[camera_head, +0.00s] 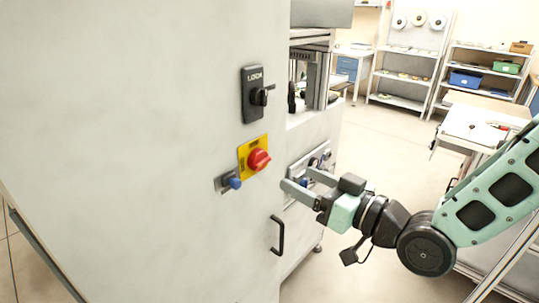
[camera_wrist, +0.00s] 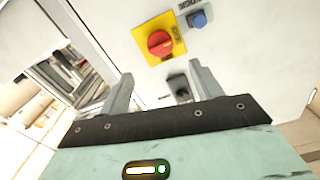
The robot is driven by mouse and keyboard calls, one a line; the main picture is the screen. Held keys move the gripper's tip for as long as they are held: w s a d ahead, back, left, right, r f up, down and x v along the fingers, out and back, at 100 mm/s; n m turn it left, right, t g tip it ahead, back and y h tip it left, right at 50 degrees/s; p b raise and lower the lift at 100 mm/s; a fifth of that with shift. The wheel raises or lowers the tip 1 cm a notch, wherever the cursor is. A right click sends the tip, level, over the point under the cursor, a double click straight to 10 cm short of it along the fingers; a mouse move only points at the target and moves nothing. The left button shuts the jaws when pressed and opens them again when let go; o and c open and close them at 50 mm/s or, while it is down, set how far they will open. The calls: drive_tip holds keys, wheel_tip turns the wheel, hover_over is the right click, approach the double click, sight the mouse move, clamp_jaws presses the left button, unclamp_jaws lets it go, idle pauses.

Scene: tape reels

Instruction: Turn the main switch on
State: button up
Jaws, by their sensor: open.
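The main switch is a red rotary knob (camera_head: 258,160) on a yellow plate on the pale cabinet front. It also shows in the wrist view (camera_wrist: 160,43), above the fingertips, its grip bar slightly tilted. My gripper (camera_head: 297,178) is open and empty, to the right of and a little below the knob in the head view, apart from it. In the wrist view both fingers of my gripper (camera_wrist: 160,73) point toward the panel with a wide gap between them. Whether the knob stands at on or off cannot be read.
A black LOCK switch (camera_head: 258,94) sits above the knob. A blue button (camera_head: 233,182) sits to its lower left. A black door handle (camera_head: 278,236) projects below. Shelves (camera_head: 412,60) and a white table (camera_head: 478,124) stand behind, with open floor between.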

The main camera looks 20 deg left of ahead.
sight(265, 162)
drive_tip(key=p+x, duration=0.3)
drive_tip(key=x, duration=0.6)
drive_tip(key=shift+w+a, duration=0.15)
drive_tip(key=shift+a, duration=0.2)
drive_tip(key=c, duration=1)
